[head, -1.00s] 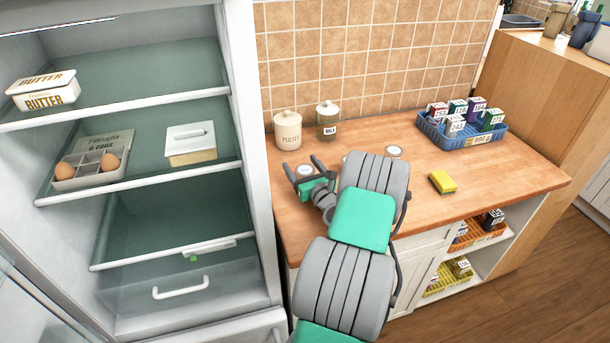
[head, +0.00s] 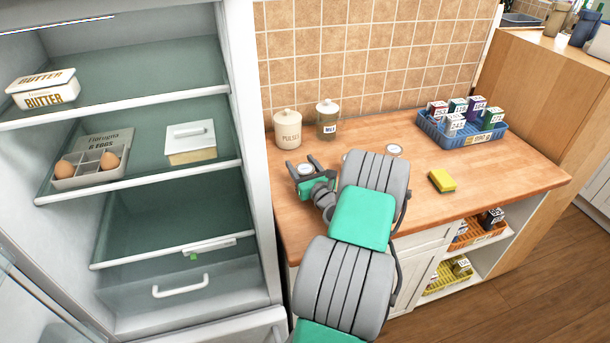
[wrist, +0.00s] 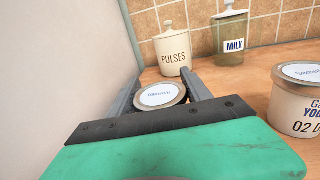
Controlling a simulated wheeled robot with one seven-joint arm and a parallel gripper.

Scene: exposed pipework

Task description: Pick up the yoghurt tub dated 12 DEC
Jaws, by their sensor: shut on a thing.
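My gripper (head: 303,165) is over the left part of the worktop, beside the fridge. It is shut on a tub (wrist: 160,95) with a pale printed lid, one finger on each side. The same tub shows in the head view (head: 305,170). The tub's front and any date on it are hidden from me. A second yoghurt tub (wrist: 297,100) stands to the right in the wrist view; its label reads "02 D" and is then cut off.
A PULSES jar (head: 287,130) and a MILK jar (head: 327,121) stand behind, near the tiles. A yellow sponge (head: 442,181) and a blue crate of cartons (head: 460,140) are to the right. The open fridge (head: 240,130) borders the left.

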